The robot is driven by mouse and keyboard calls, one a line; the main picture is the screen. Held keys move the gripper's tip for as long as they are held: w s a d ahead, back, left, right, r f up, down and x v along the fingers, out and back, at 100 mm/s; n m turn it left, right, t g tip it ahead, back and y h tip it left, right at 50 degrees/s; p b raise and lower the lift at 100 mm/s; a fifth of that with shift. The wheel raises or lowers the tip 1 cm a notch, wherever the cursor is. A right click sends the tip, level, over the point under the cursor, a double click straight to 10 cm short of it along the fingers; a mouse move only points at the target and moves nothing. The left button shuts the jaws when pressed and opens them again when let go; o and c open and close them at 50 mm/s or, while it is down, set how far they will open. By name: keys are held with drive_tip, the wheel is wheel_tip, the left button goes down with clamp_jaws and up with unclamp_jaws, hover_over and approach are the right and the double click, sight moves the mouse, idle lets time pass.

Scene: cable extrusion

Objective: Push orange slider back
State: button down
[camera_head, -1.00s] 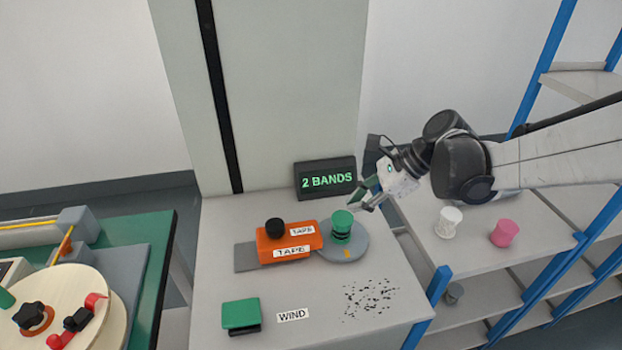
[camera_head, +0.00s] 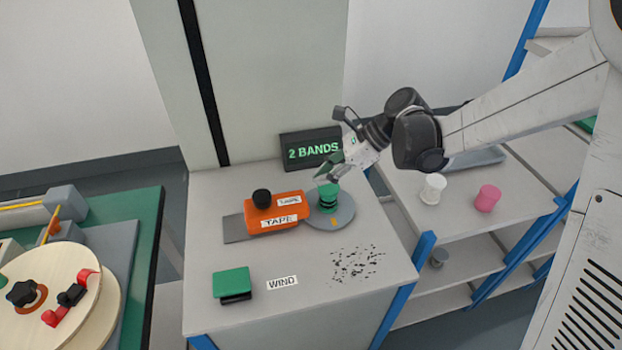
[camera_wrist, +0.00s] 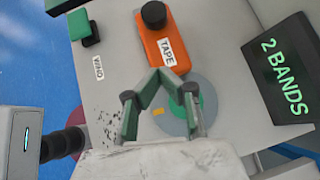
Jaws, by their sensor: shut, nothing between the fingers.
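The orange slider (camera_head: 266,221), labelled TAPE and topped by a black knob (camera_head: 262,198), lies on a grey plate on the grey bench. Its right end is against or just over a round grey disc (camera_head: 339,220) carrying a green spool (camera_head: 327,195). In the wrist view the slider (camera_wrist: 152,42) lies ahead of my gripper, with its knob (camera_wrist: 153,14) near the top edge. My gripper (camera_head: 325,174) is above and behind the spool, apart from the slider. In the wrist view its green fingertips (camera_wrist: 158,75) meet, empty. They partly hide the disc and the spool.
A dark display (camera_head: 311,148) reading 2 BANDS stands behind the slider. A green block (camera_head: 232,284) sits front left beside a WIND label. White (camera_head: 432,189) and pink (camera_head: 487,198) spools stand on the right shelf.

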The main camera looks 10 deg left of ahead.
approach(283, 205)
drive_tip(key=x, duration=0.4)
drive_tip(key=shift+a+f, duration=0.1)
drive_tip(key=shift+f, duration=0.05)
drive_tip(key=shift+s+a+f, duration=0.1)
drive_tip(key=shift+a, duration=0.5)
drive_tip(key=shift+s+a, duration=0.15)
drive_tip(key=shift+a, duration=0.45)
drive_tip(key=shift+s+a, duration=0.1)
drive_tip(key=shift+a, duration=0.7)
